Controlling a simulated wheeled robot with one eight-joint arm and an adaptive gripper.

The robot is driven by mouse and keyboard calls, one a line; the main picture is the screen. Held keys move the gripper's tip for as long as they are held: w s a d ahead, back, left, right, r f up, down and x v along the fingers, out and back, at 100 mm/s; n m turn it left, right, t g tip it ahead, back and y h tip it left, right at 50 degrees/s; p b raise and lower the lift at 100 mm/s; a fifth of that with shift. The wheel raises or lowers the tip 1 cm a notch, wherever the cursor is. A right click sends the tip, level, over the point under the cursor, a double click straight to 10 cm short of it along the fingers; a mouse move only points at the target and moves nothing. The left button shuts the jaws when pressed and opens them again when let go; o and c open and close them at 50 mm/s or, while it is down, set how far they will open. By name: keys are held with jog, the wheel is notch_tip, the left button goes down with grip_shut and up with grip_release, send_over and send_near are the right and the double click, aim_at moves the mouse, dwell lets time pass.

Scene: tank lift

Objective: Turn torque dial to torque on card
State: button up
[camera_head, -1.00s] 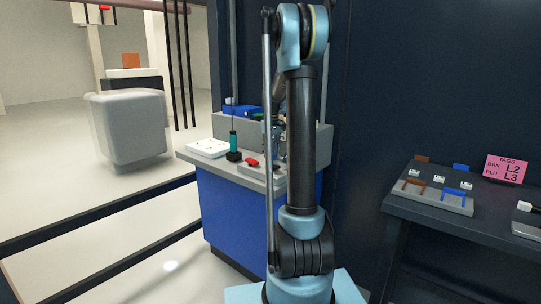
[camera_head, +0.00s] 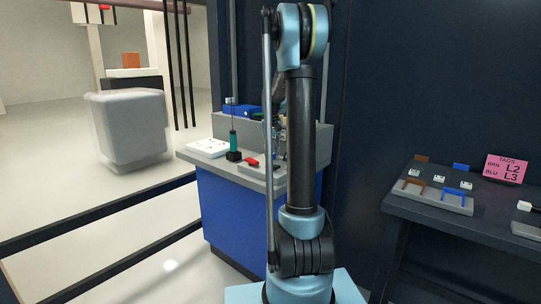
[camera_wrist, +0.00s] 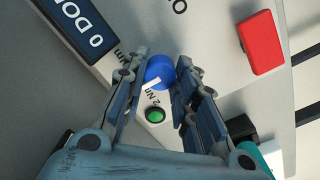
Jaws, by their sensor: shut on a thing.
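In the wrist view, the torque dial is a round blue knob (camera_wrist: 158,73) with a white pointer mark, on a light grey panel. My gripper (camera_wrist: 164,64) has its two fingers on either side of the knob and is shut on it. Lettering beside the knob includes "2 Nm"; other lettering is partly covered by the fingers. A green round button or lamp (camera_wrist: 155,115) sits just below the knob. In the head view, my arm hides most of the gripper and the dial. I cannot identify a torque card.
A red block (camera_wrist: 262,43) stands right of the dial, and a dark display (camera_wrist: 82,25) lies to its left. The blue workbench (camera_head: 235,215) carries a white plate (camera_head: 207,148) and a teal-handled tool (camera_head: 233,142). A dark side table (camera_head: 460,225) holds a pink tag card (camera_head: 506,169).

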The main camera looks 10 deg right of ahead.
jog(key=o, duration=1.1)
notch_tip(320, 180, up, 12)
jog(key=shift+f, duration=0.1)
